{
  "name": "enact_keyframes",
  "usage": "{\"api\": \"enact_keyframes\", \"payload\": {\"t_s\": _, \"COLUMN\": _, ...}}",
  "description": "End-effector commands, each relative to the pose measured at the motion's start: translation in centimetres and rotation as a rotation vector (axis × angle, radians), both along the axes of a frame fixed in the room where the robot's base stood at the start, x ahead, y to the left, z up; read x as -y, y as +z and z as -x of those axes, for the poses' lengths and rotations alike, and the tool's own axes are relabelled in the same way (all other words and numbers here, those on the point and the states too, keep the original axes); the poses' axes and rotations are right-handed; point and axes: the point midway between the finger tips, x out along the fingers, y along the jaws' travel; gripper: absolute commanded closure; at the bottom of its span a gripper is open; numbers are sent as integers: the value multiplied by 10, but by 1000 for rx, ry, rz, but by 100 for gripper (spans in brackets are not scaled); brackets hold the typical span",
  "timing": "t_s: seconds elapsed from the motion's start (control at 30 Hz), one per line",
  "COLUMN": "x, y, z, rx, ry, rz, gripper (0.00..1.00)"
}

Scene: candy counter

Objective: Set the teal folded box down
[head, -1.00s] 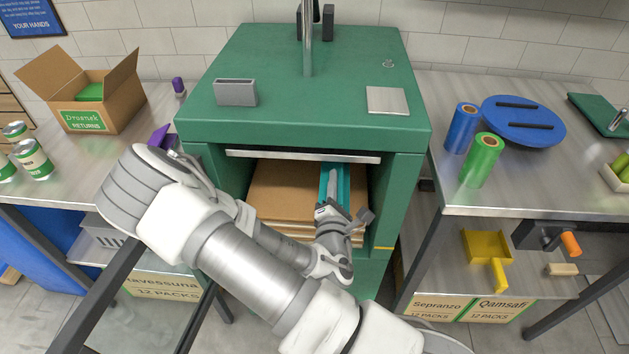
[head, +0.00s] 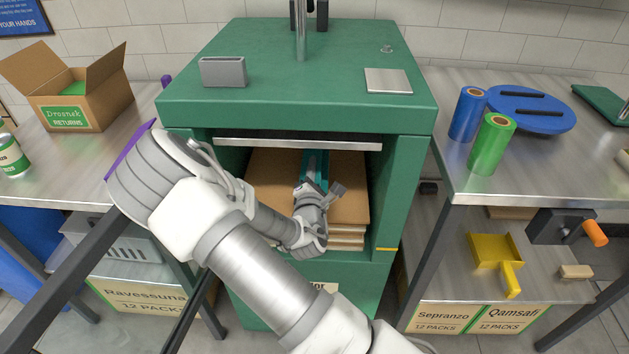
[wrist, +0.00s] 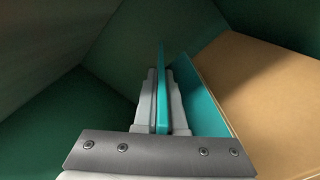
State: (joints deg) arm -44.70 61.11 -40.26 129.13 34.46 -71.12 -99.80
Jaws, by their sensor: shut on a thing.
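The teal folded box (head: 315,165) is inside the opening of the green cabinet (head: 300,103), above a stack of flat brown cardboard (head: 349,200). My gripper (wrist: 161,90) is shut on one thin upright teal wall of the box (wrist: 162,62). Another teal panel (wrist: 203,98) shows just right of the fingers in the wrist view. In the head view my gripper (head: 311,188) reaches into the opening, and my arm covers the left part of it. Whether the box touches the cardboard is hidden.
A metal strip (head: 298,144) runs along the opening's top edge, close above the box. Green side walls (wrist: 60,120) bound the space. A green roll (head: 491,145) and a blue roll (head: 467,114) stand on the right counter.

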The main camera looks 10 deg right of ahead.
Motion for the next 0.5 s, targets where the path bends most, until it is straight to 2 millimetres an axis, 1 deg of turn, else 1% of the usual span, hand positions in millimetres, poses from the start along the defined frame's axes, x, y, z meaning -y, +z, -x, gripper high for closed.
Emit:
{"api": "enact_keyframes", "payload": {"t_s": 0.03, "x": 0, "y": -9, "z": 0, "rx": -1, "ry": -1, "rz": 1, "gripper": 100}}
{"api": "enact_keyframes", "payload": {"t_s": 0.2, "x": 0, "y": -35, "z": 0, "rx": 0, "ry": 0, "rz": 0, "gripper": 100}}
{"api": "enact_keyframes", "payload": {"t_s": 0.27, "x": 0, "y": -37, "z": 0, "rx": 0, "ry": 0, "rz": 0, "gripper": 100}}
{"api": "enact_keyframes", "payload": {"t_s": 0.5, "x": 0, "y": -36, "z": 0, "rx": 1, "ry": 1, "rz": -1, "gripper": 100}}
